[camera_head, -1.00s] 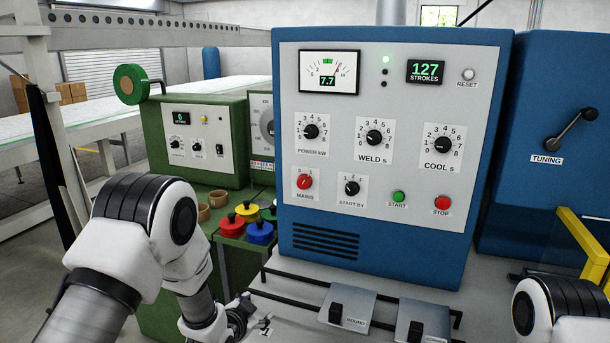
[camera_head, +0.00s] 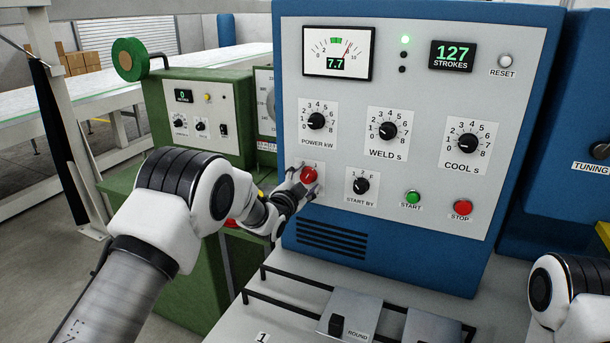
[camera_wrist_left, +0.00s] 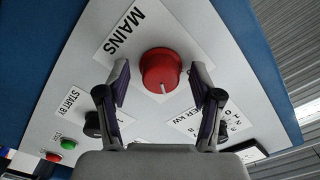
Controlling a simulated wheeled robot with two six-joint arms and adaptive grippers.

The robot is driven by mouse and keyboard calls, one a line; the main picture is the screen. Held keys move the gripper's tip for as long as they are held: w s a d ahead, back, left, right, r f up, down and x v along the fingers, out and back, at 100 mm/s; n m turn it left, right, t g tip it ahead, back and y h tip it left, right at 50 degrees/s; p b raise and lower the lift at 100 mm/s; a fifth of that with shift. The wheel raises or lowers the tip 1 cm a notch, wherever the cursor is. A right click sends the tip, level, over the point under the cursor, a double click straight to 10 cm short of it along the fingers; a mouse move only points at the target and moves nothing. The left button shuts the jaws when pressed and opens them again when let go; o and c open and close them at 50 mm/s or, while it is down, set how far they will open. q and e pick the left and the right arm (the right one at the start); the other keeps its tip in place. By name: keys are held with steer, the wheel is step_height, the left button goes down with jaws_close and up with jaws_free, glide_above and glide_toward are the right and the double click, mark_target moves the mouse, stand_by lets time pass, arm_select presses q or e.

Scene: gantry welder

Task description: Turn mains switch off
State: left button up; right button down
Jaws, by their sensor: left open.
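The red round mains switch (camera_head: 309,174) is on the lower left of the blue cabinet's grey front panel. My left gripper (camera_head: 303,183) is at this switch, with its fingers partly covering its label. In the left wrist view the mains switch (camera_wrist_left: 160,70) shows between the two open fingertips (camera_wrist_left: 161,82), with a gap on each side. Its white pointer mark points toward the gripper palm in that view. How deep the fingertips reach around the switch I cannot tell. My right arm shows at the right edge, its gripper out of view.
The power knob (camera_head: 316,121) is above the switch and the start by knob (camera_head: 361,183) to its right. Green start (camera_head: 413,197) and red stop (camera_head: 462,208) buttons are further right. Rails and pedals (camera_head: 350,312) are below; a green machine (camera_head: 213,125) stands left.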

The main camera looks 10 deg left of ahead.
arm_select(q)
steer(key=shift+w+d, duration=0.1)
steer(key=shift+w, duration=0.05)
steer(key=shift+s+r, duration=0.1)
steer(key=shift+s, duration=0.1)
steer(key=shift+c, duration=0.6)
steer(key=shift+s, duration=0.1)
steer(key=c, duration=1)
